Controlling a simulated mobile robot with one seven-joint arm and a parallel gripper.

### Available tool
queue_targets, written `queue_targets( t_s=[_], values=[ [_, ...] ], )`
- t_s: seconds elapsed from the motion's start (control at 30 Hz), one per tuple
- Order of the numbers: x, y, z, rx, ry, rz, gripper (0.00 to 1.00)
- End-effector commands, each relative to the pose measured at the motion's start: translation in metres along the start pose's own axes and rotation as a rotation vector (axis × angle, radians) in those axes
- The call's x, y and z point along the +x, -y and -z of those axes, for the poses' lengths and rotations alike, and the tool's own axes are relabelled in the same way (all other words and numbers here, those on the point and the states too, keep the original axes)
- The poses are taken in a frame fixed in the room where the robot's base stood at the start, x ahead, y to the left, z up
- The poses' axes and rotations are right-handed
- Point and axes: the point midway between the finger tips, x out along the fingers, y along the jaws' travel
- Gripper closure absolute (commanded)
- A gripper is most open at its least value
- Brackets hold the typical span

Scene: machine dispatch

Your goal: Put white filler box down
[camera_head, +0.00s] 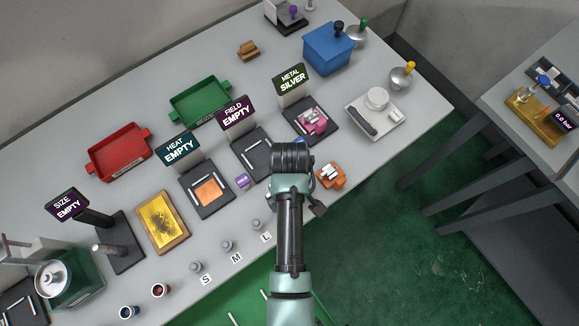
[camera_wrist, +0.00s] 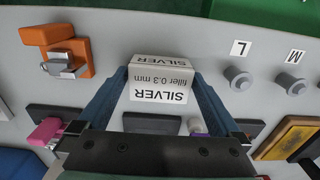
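The white filler box (camera_wrist: 160,82), labelled "SILVER filler 0.3 mm", sits between the two blue fingers of my gripper (camera_wrist: 161,75) in the wrist view. The fingers press against its left and right sides. The label reads upside down. The grey table top lies around and beneath the box. I cannot tell whether the box touches the table. In the head view my arm hides the box and the fingertips; my wrist (camera_head: 292,158) is over the table's front part, near the black FIELD pad (camera_head: 253,160).
An orange holder (camera_head: 330,176) stands close right of my wrist; it also shows in the wrist view (camera_wrist: 68,52). The METAL pad (camera_head: 302,136) carries a pink part (camera_head: 313,120). Grey S, M, L pegs (camera_head: 227,245) line the front edge. A purple item (camera_head: 242,181) lies left.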

Motion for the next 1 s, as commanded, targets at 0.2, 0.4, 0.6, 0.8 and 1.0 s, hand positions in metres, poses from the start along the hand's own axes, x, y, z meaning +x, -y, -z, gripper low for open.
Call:
queue_targets(
  t_s=[0.2,0.4,0.6,0.8,1.0],
  values=[
    [-0.007,0.000,0.001,0.000,-0.003,-0.002,0.00],
    [-0.039,-0.001,0.001,0.000,-0.005,-0.004,0.00],
    [-0.083,-0.001,0.002,-0.001,-0.005,-0.003,0.00],
    [-0.115,0.000,0.001,-0.001,-0.002,-0.001,0.00],
    [-0.124,0.000,0.000,0.000,0.000,0.000,0.00]
  ],
)
